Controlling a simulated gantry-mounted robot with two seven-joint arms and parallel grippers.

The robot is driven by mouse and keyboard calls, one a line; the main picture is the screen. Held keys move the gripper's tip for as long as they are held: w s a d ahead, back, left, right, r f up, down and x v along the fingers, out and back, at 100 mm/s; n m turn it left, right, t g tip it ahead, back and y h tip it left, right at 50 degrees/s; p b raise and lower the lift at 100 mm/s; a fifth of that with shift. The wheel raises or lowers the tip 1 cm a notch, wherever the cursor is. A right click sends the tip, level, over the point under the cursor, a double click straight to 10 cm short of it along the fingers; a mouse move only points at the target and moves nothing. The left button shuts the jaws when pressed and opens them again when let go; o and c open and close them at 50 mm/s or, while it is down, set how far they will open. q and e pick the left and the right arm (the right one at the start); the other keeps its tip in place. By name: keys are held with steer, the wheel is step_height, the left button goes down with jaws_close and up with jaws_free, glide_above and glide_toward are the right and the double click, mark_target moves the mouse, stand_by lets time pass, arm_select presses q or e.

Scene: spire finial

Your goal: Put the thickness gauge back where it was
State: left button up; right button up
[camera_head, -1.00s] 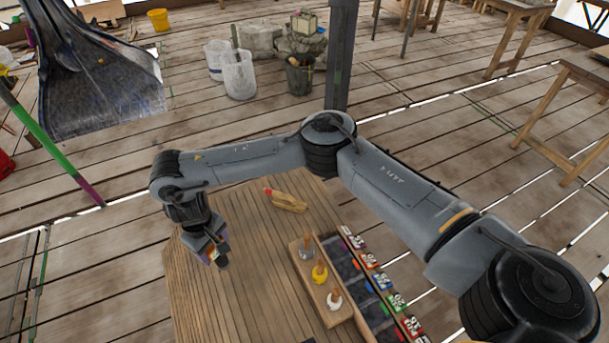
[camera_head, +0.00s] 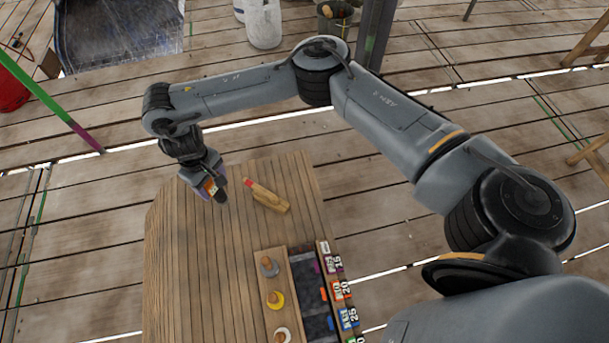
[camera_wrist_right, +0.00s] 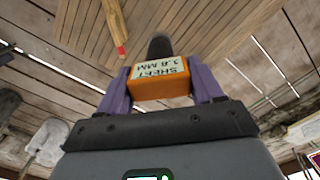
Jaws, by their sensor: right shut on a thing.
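My right gripper (camera_head: 208,188) is above the far left part of the wooden table (camera_head: 190,260). In the right wrist view, the purple fingers of the gripper (camera_wrist_right: 162,88) are shut on an orange block (camera_wrist_right: 160,90) with a white label reading "SHEET 1.8 MM". It looks like the thickness gauge. A dark rounded part (camera_wrist_right: 159,46) sticks out beyond the block. In the head view the gauge (camera_head: 210,187) shows only as a small orange and white patch with a dark end. My left gripper is not in view.
A wooden tool with a red end (camera_head: 268,198) lies right of the gripper. A wooden rack (camera_head: 262,256) holds grey, yellow and white tools. Beside it is a dark compartmented tray (camera_head: 308,285) with coloured number labels. The table's left half is clear.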

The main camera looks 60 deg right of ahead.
steer(key=s+d+f+m+b, duration=0.1)
steer(key=s+d+f+b, duration=0.2)
steer(key=s+d+f, duration=0.35)
steer(key=s+d+f+m+b, duration=0.2)
steer(key=s+d+f+b, duration=0.15)
steer(key=f, duration=0.65)
steer(key=s+d+f+m+b, duration=0.1)
steer(key=s+d+f+b, duration=0.15)
steer(key=s+d, duration=0.4)
steer(key=s+d+f+m+b, duration=0.1)
steer(key=s+d+f, duration=0.3)
steer(key=d, duration=0.5)
arm_select(q)
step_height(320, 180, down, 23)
steer(key=b, duration=1.2)
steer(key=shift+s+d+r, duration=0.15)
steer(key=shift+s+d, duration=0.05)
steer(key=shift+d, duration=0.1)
arm_select(e)
steer(key=w+d+f, duration=0.4)
steer(key=w+f, duration=0.6)
steer(key=f, duration=0.1)
steer(key=shift+w, duration=0.3)
